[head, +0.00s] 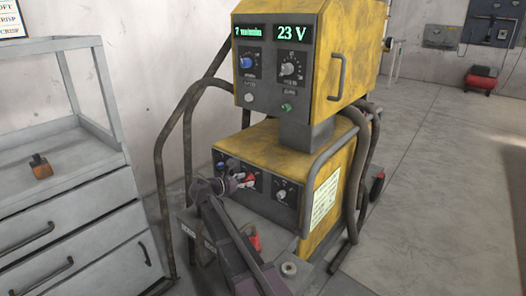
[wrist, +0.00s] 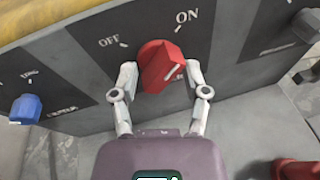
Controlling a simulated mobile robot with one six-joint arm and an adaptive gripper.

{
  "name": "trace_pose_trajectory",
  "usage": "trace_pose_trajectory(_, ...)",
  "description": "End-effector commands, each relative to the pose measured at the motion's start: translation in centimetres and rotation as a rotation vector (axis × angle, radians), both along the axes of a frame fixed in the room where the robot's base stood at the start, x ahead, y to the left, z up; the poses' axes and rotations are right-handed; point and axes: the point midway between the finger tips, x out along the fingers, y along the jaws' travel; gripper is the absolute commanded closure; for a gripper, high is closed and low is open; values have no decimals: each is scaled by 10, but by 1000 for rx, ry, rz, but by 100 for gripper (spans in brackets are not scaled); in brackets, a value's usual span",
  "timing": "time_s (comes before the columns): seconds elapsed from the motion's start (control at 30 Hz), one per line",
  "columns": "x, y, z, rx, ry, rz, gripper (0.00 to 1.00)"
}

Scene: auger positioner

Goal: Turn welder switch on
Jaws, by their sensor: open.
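The welder (head: 262,138) is a worn yellow unit with a dark front panel. Its red switch (wrist: 158,65) sits on the lower panel between the printed words OFF, at left, and ON, at upper right. In the head view the red switch (head: 249,180) is partly hidden by my gripper. My gripper (wrist: 163,72) is open, with one finger on each side of the knob. I cannot tell whether the fingers touch it. The upper displays are lit and read 23 V on the right.
A blue knob (wrist: 26,108) is left of the switch, and another knob (head: 283,194) is to its right. Thick hoses (head: 160,140) loop beside the welder. A grey drawer cabinet (head: 75,225) stands at left.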

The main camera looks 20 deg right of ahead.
Motion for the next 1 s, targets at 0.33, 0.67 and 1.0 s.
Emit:
trace_pose_trajectory(0.33, 1, 1, -2, -145, 200, -2, 41)
trace_pose_trajectory(0.67, 2, 1, -3, -284, 389, -1, 41)
trace_pose_trajectory(1.0, 2, 1, -4, -424, 581, -2, 41)
